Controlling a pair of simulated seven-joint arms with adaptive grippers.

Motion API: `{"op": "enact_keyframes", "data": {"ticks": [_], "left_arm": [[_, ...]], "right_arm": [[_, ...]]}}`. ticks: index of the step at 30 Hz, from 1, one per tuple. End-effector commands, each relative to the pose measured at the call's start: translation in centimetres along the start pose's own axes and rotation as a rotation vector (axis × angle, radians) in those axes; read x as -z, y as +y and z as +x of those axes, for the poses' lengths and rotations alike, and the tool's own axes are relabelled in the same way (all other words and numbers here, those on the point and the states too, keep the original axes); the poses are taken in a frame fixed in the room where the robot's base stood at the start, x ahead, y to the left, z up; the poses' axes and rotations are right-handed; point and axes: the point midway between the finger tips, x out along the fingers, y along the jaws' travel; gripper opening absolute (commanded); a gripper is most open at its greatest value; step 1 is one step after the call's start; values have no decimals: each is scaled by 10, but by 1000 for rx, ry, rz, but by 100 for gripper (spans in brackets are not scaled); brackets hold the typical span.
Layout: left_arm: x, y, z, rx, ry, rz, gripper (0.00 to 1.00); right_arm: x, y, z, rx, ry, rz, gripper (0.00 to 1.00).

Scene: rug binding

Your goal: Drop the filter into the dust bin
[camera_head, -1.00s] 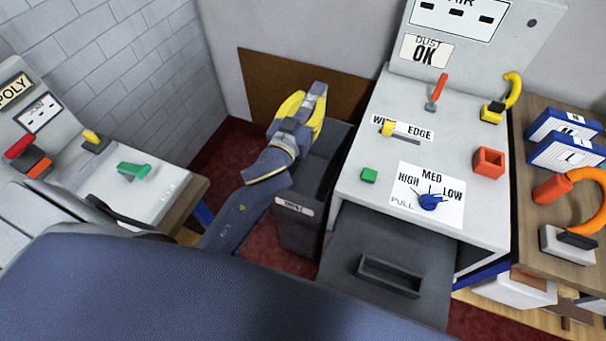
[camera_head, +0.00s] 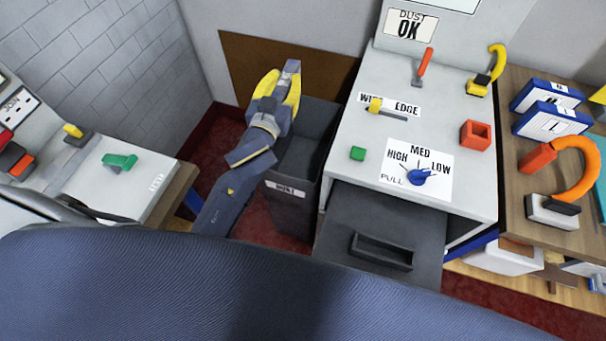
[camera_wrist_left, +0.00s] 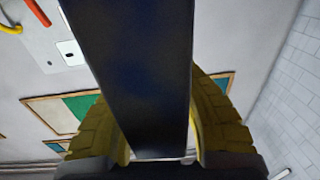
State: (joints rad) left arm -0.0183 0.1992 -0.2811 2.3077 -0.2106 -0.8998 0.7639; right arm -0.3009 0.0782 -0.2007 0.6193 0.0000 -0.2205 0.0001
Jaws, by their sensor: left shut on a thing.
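The dust bin (camera_head: 290,205) is a tall dark grey open-topped box with a small white label on its front. It stands on the red floor left of the grey machine. My left gripper (camera_head: 282,88) has yellow fingers and is over the back left part of the bin opening. It is shut on a grey slab, the filter (camera_head: 292,67), whose end sticks up past the fingertips. In the left wrist view the filter (camera_wrist_left: 138,75) is a dark flat slab between both yellow fingers. The inside of the bin is partly hidden. My right gripper is not in view.
The grey machine (camera_head: 340,120) with knobs and an open dark drawer (camera_head: 400,215) stands right of the bin. A brown panel (camera_head: 240,75) leans on the wall behind. A worktop with a green handle (camera_head: 120,161) is at left. Blue boxes (camera_head: 550,118) stand at right.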

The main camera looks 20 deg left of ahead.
Motion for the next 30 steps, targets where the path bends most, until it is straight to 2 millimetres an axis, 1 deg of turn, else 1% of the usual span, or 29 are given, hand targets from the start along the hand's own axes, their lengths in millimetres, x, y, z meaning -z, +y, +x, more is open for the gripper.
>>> {"op": "enact_keyframes", "data": {"ticks": [1, 4, 9, 12, 16, 18, 21, 25, 30], "left_arm": [[-10, -2, 7, 13, -5, 0, 0], [-30, -7, 26, 35, -6, 0, 0], [-68, -11, 55, 50, -6, 0, 0], [-90, -11, 68, 47, -5, -1, 0], [-113, -10, 79, 33, -5, 1, 0], [-123, -9, 83, 22, -4, 1, 0], [-132, -6, 86, 2, -2, 2, 0], [-130, -1, 86, -19, 0, 1, 0], [-144, -1, 86, -20, -2, -1, 0]], "right_arm": [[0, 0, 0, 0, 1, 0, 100], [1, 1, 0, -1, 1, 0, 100], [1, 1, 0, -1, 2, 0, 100], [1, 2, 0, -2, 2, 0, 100], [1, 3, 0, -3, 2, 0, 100], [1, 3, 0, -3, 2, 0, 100], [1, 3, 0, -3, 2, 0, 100], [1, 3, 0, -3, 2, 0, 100], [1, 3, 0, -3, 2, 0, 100]]}}
